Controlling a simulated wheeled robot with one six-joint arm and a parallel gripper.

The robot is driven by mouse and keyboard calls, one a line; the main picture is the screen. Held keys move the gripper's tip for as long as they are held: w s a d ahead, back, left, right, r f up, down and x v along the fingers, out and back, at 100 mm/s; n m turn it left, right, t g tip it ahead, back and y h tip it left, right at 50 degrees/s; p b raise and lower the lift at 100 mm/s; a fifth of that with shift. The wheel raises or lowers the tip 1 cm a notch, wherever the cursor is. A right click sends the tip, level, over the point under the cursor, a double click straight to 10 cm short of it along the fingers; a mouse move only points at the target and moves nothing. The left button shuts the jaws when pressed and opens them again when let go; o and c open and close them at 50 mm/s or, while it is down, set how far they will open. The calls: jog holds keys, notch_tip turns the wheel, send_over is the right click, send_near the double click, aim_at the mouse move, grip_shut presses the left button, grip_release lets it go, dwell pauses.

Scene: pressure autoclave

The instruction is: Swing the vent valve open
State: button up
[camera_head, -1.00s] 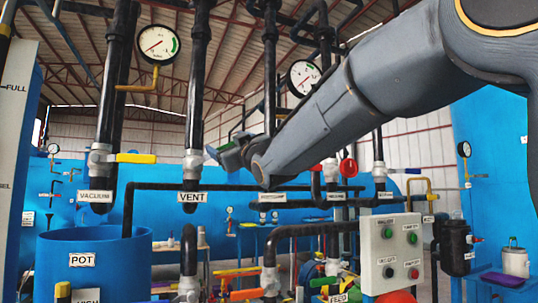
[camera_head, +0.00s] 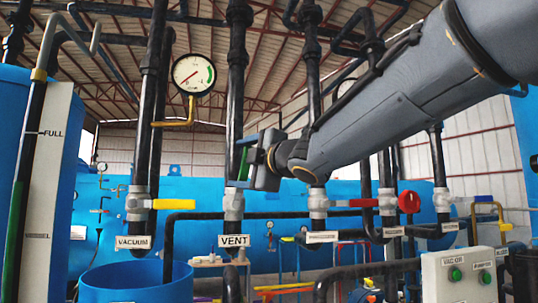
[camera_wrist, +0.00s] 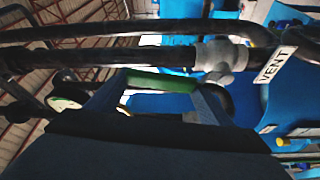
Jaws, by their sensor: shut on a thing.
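The vent valve has a grey body (camera_head: 234,204) on a black vertical pipe, above a white VENT label (camera_head: 234,240). Its green handle (camera_head: 243,163) stands nearly upright, close to the line of the pipe. In the wrist view, the valve body (camera_wrist: 220,55) and the VENT label (camera_wrist: 275,65) are at the upper right. There the green handle (camera_wrist: 163,82) lies between my fingers, roughly parallel to the pipe. My gripper (camera_head: 241,170) is shut on this handle, just above and right of the valve body. The gripper partly hides the handle in the head view.
The vacuum valve's yellow handle (camera_head: 174,204) is to the left, below a round gauge (camera_head: 193,75). A red-handled valve (camera_head: 319,203) is close on the right. The blue pot (camera_head: 137,285) is below left; a control box (camera_head: 460,275) is lower right.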

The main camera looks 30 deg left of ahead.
jog(key=shift+s+a+n+g+p, duration=0.3)
jog(key=shift+s+a+n+p, duration=0.45)
jog(key=shift+n+p, duration=0.3)
jog(key=o, duration=1.2)
jog(key=shift+d, duration=0.1)
jog(key=b+v, duration=0.1)
jog(key=v, duration=0.6)
jog(key=shift+s+d+r, duration=0.15)
jog(key=shift+s+d, duration=0.05)
jog(key=shift+d, duration=0.05)
